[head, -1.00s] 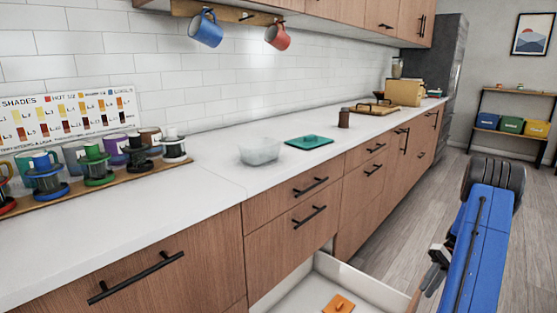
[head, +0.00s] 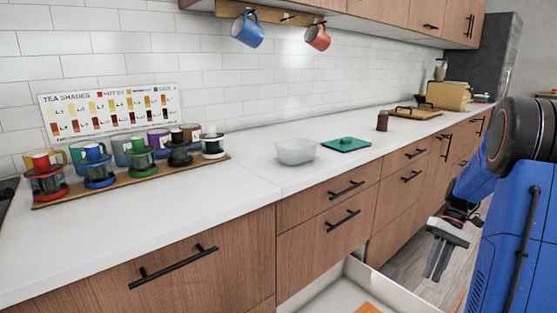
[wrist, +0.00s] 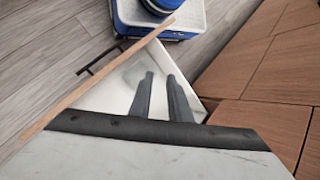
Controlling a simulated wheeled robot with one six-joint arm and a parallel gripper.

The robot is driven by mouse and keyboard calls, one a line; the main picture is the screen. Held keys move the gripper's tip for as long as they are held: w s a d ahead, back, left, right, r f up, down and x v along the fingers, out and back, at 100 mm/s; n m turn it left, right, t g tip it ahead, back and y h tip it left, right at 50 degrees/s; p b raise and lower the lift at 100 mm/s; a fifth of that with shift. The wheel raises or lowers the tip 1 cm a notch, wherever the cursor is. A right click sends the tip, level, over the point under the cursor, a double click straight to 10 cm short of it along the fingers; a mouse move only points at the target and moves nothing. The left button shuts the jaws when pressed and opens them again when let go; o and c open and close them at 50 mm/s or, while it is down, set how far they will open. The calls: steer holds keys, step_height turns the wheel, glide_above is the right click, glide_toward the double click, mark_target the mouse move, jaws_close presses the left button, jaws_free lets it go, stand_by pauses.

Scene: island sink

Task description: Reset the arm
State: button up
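My arm is at the right of the head view, bent, with my gripper (head: 436,262) hanging low beside the cabinet fronts. The gripper's two fingers point downward. In the wrist view my gripper (wrist: 161,76) shows two dark fingers with a gap between them and nothing held. The pulled-out white drawer (head: 352,270) lies below and left of the gripper in the head view. The same drawer (wrist: 118,92) shows behind the fingers in the wrist view. An orange item (head: 367,309) in the drawer is mostly cut off by the frame's lower edge.
The counter carries a clear container (head: 296,151), a green lid (head: 347,145), a brown jar (head: 382,121) and a wooden board (head: 128,177) with several coloured mugs and infusers. Two mugs hang above. The floor (wrist: 50,60) beside the drawer is clear.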

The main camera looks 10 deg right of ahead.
steer(key=s+a+r+t+h, duration=0.2)
steer(key=s+a+r, duration=0.15)
steer(key=a, duration=0.35)
steer(key=s+a+r+t+h, duration=0.1)
steer(key=s+a+r+h, duration=0.15)
steer(key=a+r, duration=0.35)
steer(key=s+a+r+n+t+h, duration=0.1)
steer(key=s+a+t, duration=0.5)
steer(key=s+a, duration=0.5)
steer(key=shift+s+n, duration=0.4)
steer(key=shift+s, duration=0.8)
steer(key=shift+a+r, duration=0.1)
steer(key=shift+a, duration=0.05)
